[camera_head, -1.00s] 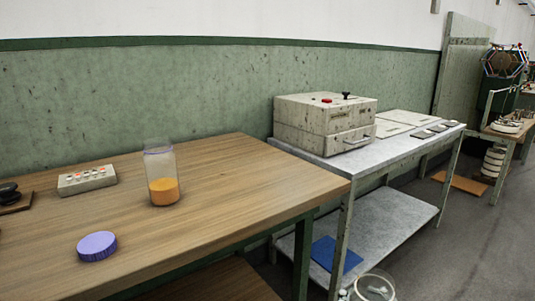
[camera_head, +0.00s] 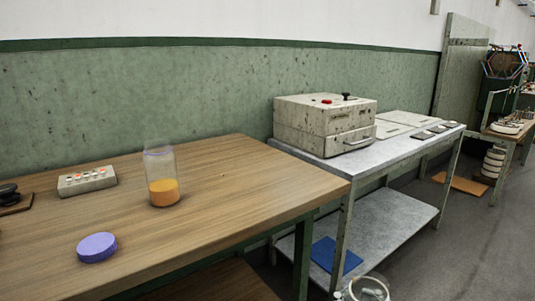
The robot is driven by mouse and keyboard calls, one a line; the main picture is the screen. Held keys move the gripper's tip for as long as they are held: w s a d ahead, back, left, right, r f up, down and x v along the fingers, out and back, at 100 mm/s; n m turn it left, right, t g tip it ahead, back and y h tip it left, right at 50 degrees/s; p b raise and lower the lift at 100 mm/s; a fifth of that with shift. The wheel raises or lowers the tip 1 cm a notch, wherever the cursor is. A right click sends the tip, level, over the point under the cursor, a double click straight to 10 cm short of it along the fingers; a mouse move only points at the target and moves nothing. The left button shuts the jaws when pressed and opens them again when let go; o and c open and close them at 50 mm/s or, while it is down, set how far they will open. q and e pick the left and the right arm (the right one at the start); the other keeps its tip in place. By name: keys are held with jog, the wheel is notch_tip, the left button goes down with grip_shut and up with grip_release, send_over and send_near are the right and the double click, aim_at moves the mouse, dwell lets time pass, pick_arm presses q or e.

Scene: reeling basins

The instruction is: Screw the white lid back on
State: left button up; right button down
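A purple-blue ribbed lid (camera_head: 97,247) lies flat on the wooden table near its front left; no white lid shows. A clear jar (camera_head: 161,177) with orange contents in its lower part stands upright on the table, behind and to the right of the lid. The jar's top is uncovered, with a bluish ring near its rim. Neither of my grippers is in view.
A grey box with colored buttons (camera_head: 87,180) and a dark object (camera_head: 9,194) are at the table's left. A speckled machine (camera_head: 325,123) stands on the metal table (camera_head: 357,160) to the right. The wooden table's right part (camera_head: 255,185) is clear.

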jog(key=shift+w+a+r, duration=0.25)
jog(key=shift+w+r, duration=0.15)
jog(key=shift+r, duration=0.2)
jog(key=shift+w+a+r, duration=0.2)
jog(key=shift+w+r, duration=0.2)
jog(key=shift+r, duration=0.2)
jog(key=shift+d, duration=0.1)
